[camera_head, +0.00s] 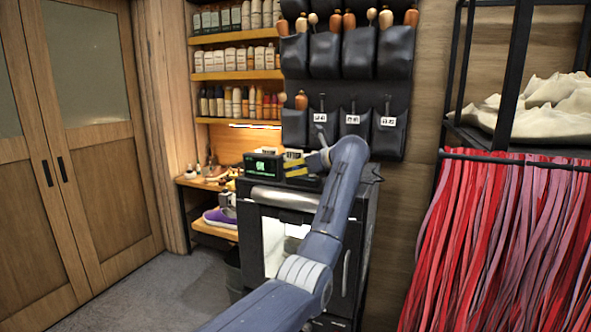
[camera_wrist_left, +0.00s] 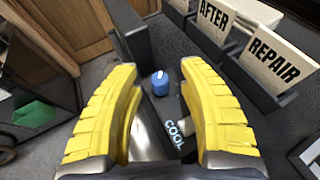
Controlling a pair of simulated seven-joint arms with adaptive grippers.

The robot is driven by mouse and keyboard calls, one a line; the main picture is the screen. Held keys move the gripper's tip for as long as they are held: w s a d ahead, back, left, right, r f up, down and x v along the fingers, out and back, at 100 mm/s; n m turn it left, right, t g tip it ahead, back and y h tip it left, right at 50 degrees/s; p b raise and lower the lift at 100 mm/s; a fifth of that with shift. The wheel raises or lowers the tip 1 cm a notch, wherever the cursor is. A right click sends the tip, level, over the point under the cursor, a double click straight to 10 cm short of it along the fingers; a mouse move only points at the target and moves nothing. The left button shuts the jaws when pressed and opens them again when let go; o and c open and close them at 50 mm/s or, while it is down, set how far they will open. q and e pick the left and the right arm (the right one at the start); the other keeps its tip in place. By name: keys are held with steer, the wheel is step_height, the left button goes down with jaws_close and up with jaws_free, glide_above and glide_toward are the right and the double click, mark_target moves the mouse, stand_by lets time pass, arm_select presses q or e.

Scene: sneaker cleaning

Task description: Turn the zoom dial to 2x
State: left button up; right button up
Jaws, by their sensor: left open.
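My left gripper (camera_head: 295,163) has yellow fingers and is over the top of the dark cabinet in the head view. In the left wrist view my left gripper (camera_wrist_left: 158,72) is open and empty. A small round blue knob with a white mark (camera_wrist_left: 160,85) shows between and beyond the fingertips, apart from both; it looks like a dial, but I cannot read any zoom marking. A dark strip with the word COOL (camera_wrist_left: 177,134) lies below it, partly hidden by the right finger. My right gripper is not in view.
A black device with a green display (camera_head: 264,166) stands left of the gripper. Cards reading AFTER (camera_wrist_left: 213,20) and REPAIR (camera_wrist_left: 272,62) stand in dark holders close on the right. Hanging red strips (camera_head: 500,240) fill the right side. The floor (camera_head: 150,290) at left is clear.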

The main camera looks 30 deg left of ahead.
arm_select(q)
steer(key=shift+w+a+f, duration=0.1)
steer(key=shift+a+f, duration=0.1)
steer(key=shift+a, duration=0.25)
jaws_close()
stand_by(0.3)
